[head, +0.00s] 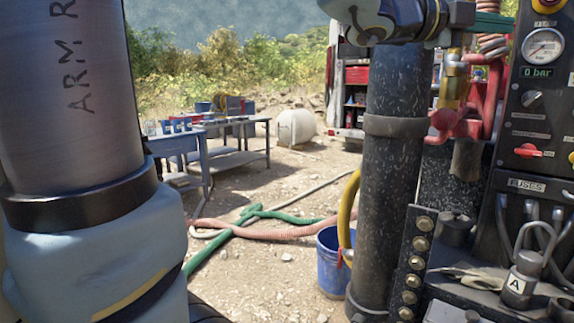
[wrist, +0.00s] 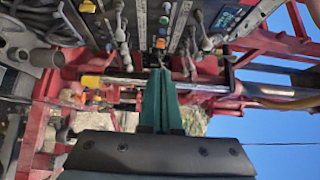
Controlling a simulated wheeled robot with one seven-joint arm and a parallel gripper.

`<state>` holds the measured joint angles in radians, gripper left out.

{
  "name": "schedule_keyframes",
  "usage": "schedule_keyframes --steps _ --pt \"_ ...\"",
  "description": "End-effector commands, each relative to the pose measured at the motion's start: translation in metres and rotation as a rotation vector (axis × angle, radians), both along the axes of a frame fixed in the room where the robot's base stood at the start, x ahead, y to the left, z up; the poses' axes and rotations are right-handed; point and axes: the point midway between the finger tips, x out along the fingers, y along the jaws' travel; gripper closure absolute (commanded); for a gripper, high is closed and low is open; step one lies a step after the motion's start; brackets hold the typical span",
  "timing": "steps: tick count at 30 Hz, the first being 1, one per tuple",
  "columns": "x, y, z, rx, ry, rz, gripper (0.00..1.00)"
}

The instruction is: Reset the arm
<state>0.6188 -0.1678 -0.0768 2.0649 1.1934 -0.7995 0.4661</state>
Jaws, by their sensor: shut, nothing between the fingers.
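In the wrist view my gripper (wrist: 160,73) shows as two green fingers pressed together, with nothing between them. The dark housing behind them fills the bottom of that view. The fingers point toward a red machine frame (wrist: 92,82) with a panel of levers and buttons (wrist: 150,28). I cannot tell how far the fingertips are from it. A large grey tube marked "ARM R" and a pale blue joint block the left side there.
In the head view a control panel (head: 540,110) with a 0 bar gauge stands at right, beside a black speckled post (head: 394,170). A blue bucket (head: 328,265) is near the post. Hoses (head: 270,231) cross the gravel. Blue tables (head: 235,158) and a white tank (head: 296,127) stand farther back.

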Motion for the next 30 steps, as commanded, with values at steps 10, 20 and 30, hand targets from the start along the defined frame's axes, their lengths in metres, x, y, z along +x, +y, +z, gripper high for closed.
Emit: schedule_keyframes --steps 10,20,30 --pt "0.057 0.025 -0.034 0.004 0.181 0.198 1.00" --pt "0.141 0.098 -0.113 0.001 0.531 0.577 1.00" --pt "0.174 0.269 -0.281 -0.044 1.193 1.252 1.00"
